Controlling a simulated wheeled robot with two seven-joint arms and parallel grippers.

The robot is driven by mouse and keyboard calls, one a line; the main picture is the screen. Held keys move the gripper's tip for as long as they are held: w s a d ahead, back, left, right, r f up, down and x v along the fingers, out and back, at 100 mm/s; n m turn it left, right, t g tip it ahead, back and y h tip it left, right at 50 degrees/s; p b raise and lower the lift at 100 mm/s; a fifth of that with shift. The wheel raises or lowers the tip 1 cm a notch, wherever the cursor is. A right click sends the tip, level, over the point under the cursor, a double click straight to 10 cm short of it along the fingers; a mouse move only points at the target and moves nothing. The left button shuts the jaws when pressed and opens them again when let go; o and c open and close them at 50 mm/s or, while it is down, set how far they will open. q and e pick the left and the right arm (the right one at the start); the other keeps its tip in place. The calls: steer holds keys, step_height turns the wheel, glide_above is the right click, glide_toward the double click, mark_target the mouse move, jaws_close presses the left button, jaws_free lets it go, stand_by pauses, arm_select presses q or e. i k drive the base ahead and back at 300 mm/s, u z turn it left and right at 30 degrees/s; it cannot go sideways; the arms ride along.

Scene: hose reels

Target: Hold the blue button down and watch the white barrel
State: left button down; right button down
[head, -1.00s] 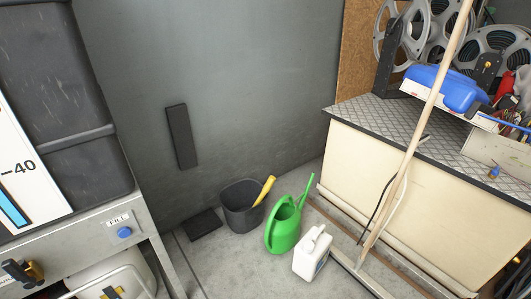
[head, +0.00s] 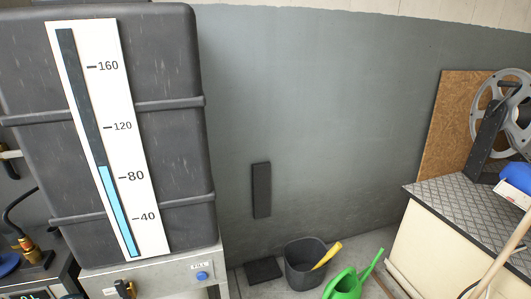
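The blue button (head: 202,276) sits under a FILL label on the front of a grey metal stand (head: 150,276), at the bottom of the head view. Nothing touches it. A dark grey ribbed tank (head: 180,60) stands on the stand. Its white gauge panel (head: 97,90) has a light blue column (head: 118,212) whose top is a little above the 80 mark. I cannot make out a white barrel in this view; the space below the stand is cut off by the frame. Neither of my grippers is in view.
A dark bucket (head: 297,271) with a yellow handle and a green watering can (head: 342,287) stand on the floor right of the stand. A cream cabinet (head: 427,245) with a reel (head: 508,95) is at the right. Brass fittings (head: 27,246) are at the far left.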

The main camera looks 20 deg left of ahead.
mark_target(201, 275)
steer(key=u, duration=1.55)
steer(key=k, duration=0.25)
steer(key=z, duration=0.5)
